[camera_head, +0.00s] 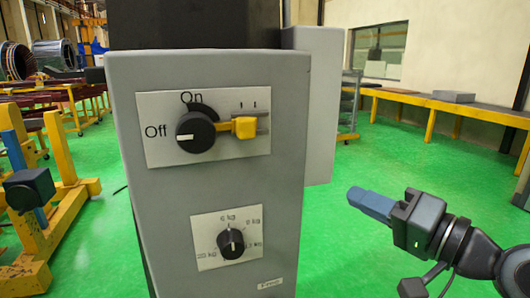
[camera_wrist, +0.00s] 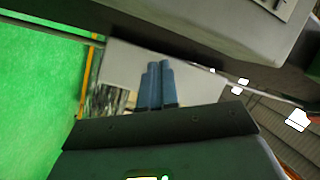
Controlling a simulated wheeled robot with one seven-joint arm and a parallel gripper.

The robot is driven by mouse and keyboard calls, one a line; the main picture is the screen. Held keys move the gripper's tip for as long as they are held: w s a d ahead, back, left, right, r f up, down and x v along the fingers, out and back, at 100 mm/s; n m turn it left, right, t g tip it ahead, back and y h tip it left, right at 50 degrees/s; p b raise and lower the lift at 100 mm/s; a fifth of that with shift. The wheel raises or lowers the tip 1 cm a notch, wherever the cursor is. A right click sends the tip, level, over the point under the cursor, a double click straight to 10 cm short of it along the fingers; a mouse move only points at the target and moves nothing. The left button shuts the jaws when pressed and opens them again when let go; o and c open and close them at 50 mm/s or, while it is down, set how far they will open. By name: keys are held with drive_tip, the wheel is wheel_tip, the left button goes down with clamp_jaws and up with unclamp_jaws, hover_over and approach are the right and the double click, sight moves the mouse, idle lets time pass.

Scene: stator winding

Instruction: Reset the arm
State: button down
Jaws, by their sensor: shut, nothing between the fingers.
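My gripper (camera_head: 371,203) is at the lower right in the head view, held in the air to the right of the grey control box. Its blue fingers point left toward the box and are apart from it. In the wrist view the two blue fingers (camera_wrist: 158,86) lie side by side, shut, with nothing held between them.
The grey control box (camera_head: 150,210) has a black Off/On knob (camera_head: 197,132) pointing to Off, a yellow lever (camera_head: 245,127) and a lower black dial (camera_head: 231,242). Yellow stands are at left, a long bench (camera_head: 430,103) at back right. Green floor (camera_head: 400,160) is open at right.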

drive_tip(key=s+d+f+m+t+h, duration=0.3)
drive_tip(key=s+f+h, duration=0.6)
drive_tip(key=s+f, duration=0.9)
drive_tip(key=s+d+n+g+h, duration=0.2)
drive_tip(key=s+n, duration=0.4)
drive_tip(key=s, duration=1.7)
drive_tip(key=shift+d+f+n, duration=0.15)
drive_tip(key=shift+d+n, duration=0.25)
drive_tip(key=shift+d, duration=0.05)
